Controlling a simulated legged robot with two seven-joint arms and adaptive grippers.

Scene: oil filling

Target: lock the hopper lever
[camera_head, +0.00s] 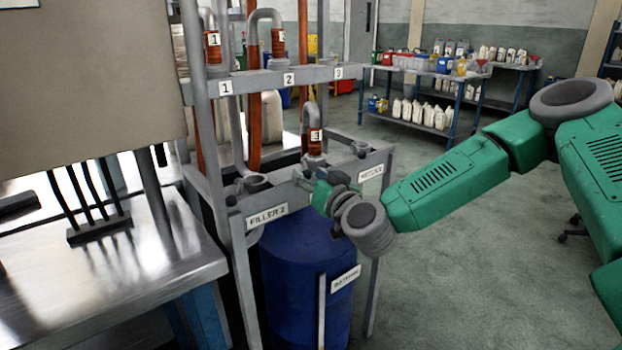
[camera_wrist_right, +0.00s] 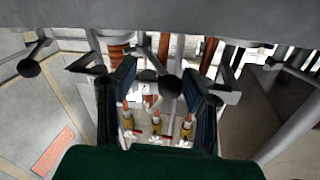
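A lever with a round black knob (camera_wrist_right: 172,87) shows in the right wrist view, between the two fingers of my right gripper (camera_wrist_right: 158,92). The fingers stand apart, with a visible gap between the left finger and the knob. In the head view my right gripper (camera_head: 322,192) is at the front of the filler frame (camera_head: 232,88), between the FILLER 2 label (camera_head: 267,216) and another label at its right. It partly hides that front bar, and I cannot make out the lever there. My left gripper is not in view.
A blue drum (camera_head: 297,270) stands below the gripper. Orange hoses (camera_head: 254,120) hang in the frame. A metal table (camera_head: 120,270) is at the left. Another black knob (camera_wrist_right: 28,68) shows left in the wrist view.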

